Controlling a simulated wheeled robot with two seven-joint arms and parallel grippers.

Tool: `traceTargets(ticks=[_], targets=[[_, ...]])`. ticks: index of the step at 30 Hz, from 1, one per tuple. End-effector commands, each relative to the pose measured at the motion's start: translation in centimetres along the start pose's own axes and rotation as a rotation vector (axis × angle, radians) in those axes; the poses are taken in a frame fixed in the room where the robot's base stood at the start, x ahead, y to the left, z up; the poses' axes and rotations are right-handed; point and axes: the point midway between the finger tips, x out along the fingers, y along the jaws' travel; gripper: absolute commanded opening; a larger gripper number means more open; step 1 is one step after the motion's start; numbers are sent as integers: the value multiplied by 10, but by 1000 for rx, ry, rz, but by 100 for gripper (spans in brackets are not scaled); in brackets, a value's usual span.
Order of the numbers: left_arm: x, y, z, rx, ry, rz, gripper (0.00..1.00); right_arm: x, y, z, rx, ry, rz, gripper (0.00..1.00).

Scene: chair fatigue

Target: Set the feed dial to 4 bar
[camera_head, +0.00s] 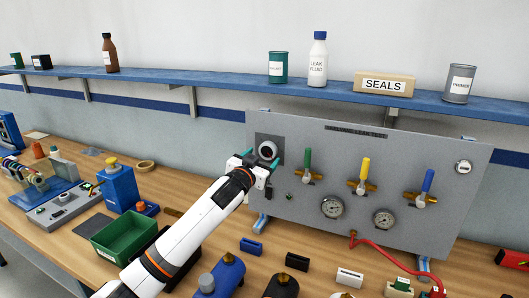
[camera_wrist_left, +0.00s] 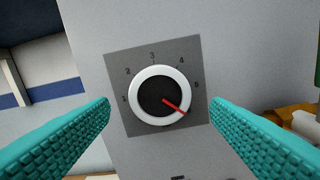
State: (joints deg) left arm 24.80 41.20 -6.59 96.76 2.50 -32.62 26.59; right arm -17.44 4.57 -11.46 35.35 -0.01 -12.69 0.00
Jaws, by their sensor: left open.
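The feed dial (camera_wrist_left: 160,96) has a white ring, a black centre and a red pointer (camera_wrist_left: 175,105) on a dark square plate marked with numbers, including 1 to 4. The red pointer aims down and to the right, below the last mark at the right and well past the 4. In the head view the dial (camera_head: 267,149) is at the upper left of the grey panel (camera_head: 310,215). My left gripper (camera_head: 260,159) is open in front of it, its teal fingers (camera_wrist_left: 160,125) apart to either side of the dial and not visibly touching it. My right gripper is out of view.
Green (camera_head: 307,160), yellow (camera_head: 365,172) and blue (camera_head: 428,184) valve levers, two gauges (camera_head: 332,207) and a red hose (camera_head: 390,248) are on the panel. A green bin (camera_head: 125,235) and several small parts crowd the bench. A blue shelf (camera_head: 200,82) runs above.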

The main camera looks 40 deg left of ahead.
Motion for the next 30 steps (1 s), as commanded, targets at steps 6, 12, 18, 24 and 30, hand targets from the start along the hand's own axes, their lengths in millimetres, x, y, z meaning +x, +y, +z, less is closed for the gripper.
traceTargets(ticks=[6,12,18,24,30], targets=[[21,0,0,-1,0,0,72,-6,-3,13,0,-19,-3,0],[25,0,0,0,0,0,72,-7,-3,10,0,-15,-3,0],[24,0,-1,0,0,0,65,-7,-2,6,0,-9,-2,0],[24,0,-1,0,1,0,33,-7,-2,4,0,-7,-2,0],[24,0,-1,-8,1,0,27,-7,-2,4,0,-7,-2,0]])
